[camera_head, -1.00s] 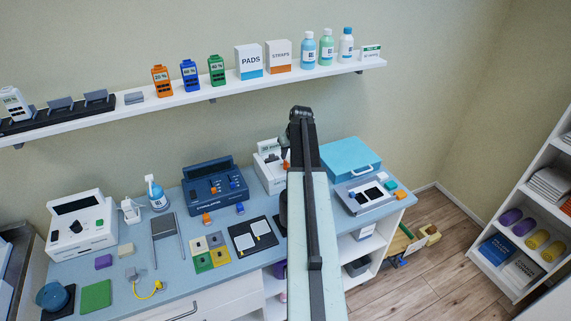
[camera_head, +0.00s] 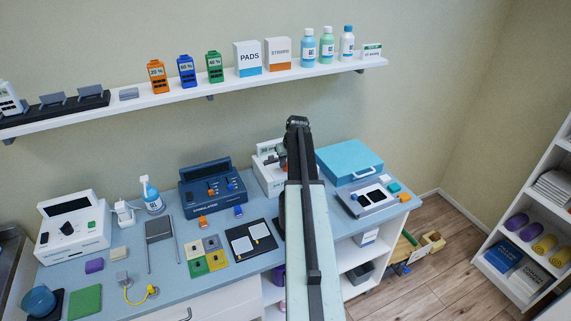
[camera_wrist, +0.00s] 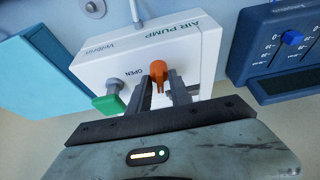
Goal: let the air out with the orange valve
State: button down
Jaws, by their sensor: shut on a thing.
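The white air pump (camera_wrist: 120,50) fills the middle of the wrist view, with "AIR PUMP" and "OPEN" printed on it. In the head view the pump (camera_head: 262,160) stands at the back of the counter, partly hidden by my arm. The orange valve (camera_wrist: 158,70) sits on the pump's face beside the word "OPEN". My gripper (camera_wrist: 161,84) is shut on the orange valve, one finger on each side of it. A green knob (camera_wrist: 110,103) is on the same face, left of my fingers.
A dark blue console (camera_head: 213,188) stands left of the pump in the head view. A light blue case (camera_head: 348,163) and a grey tray (camera_head: 366,200) are right of it. A shelf (camera_head: 200,91) with bottles and boxes runs above.

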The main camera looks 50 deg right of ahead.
jog(key=shift+w+a, duration=0.15)
jog(key=m, duration=0.2)
jog(key=m+h, duration=0.1)
jog(key=m, duration=0.1)
jog(key=shift+w+g, duration=0.2)
jog(key=shift+g, duration=0.1)
jog(key=m+g+h, duration=0.1)
jog(key=m, duration=0.2)
jog(key=shift+w+m, duration=0.15)
jog(key=shift+m, duration=0.25)
jog(key=m+g, duration=0.1)
jog(key=m, duration=0.2)
jog(key=shift+w+m+h, duration=0.15)
jog(key=shift+m+h, duration=0.15)
jog(key=shift+a+m+g, duration=0.1)
jog(key=shift+m+g, duration=0.9)
jog(key=shift+m, duration=1.1)
jog(key=c, duration=1.5)
grip_release()
